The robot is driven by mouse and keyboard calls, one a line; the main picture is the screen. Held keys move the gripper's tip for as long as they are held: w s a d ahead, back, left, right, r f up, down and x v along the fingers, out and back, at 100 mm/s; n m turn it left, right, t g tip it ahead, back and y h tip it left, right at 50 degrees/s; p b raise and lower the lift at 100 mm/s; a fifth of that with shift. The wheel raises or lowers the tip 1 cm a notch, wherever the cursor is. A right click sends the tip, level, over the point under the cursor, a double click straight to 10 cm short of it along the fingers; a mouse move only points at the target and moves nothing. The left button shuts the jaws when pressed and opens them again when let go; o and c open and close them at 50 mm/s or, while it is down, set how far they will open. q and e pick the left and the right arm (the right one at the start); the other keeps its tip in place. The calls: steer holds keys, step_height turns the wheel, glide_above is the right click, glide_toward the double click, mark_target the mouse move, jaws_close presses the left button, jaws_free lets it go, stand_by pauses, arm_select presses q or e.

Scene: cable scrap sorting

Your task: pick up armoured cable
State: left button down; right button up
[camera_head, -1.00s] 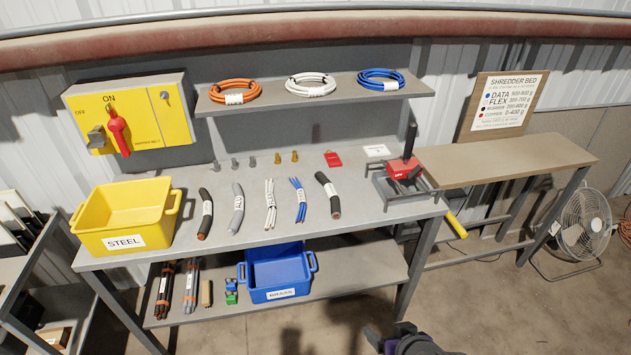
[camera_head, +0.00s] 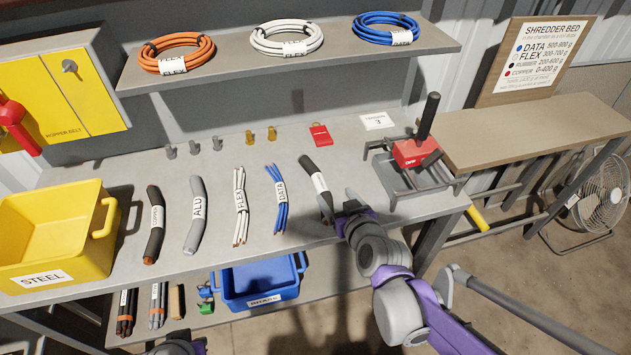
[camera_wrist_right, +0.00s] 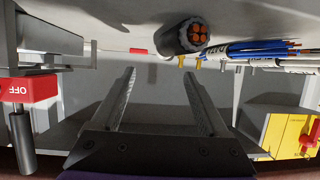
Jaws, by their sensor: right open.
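The thick dark cable (camera_head: 318,182) with a white label lies at the right end of the row of cable pieces on the bench. I cannot read its label. In the right wrist view its cut end (camera_wrist_right: 192,36) shows several copper-coloured cores in a grey sheath. My right gripper (camera_head: 344,211) is open and empty beside the near end of this cable, at the bench's front edge. In the right wrist view the two fingers (camera_wrist_right: 162,100) stand apart, with the cable end beyond their tips and to the right. My left gripper's fingers do not show.
Blue DATA (camera_head: 278,200), white FLEX (camera_head: 240,205), ALU (camera_head: 195,215) and dark (camera_head: 154,226) pieces lie left. A red-topped device (camera_head: 416,152) stands right. A yellow STEEL bin (camera_head: 55,230) is far left; a blue bin (camera_head: 262,283) is on the lower shelf.

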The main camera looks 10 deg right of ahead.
mark_target(323, 186)
steer(key=x, duration=0.2)
steer(key=shift+w+f, duration=0.2)
steer(key=x, duration=0.2)
steer(key=b+x, duration=0.1)
steer(key=x, duration=0.1)
steer(key=b+x, duration=0.1)
steer(key=x, duration=0.1)
steer(key=shift+a+f, duration=0.2)
steer(key=shift+a, duration=0.2)
jaws_close()
steer(key=shift+r, duration=0.1)
stand_by(0.7)
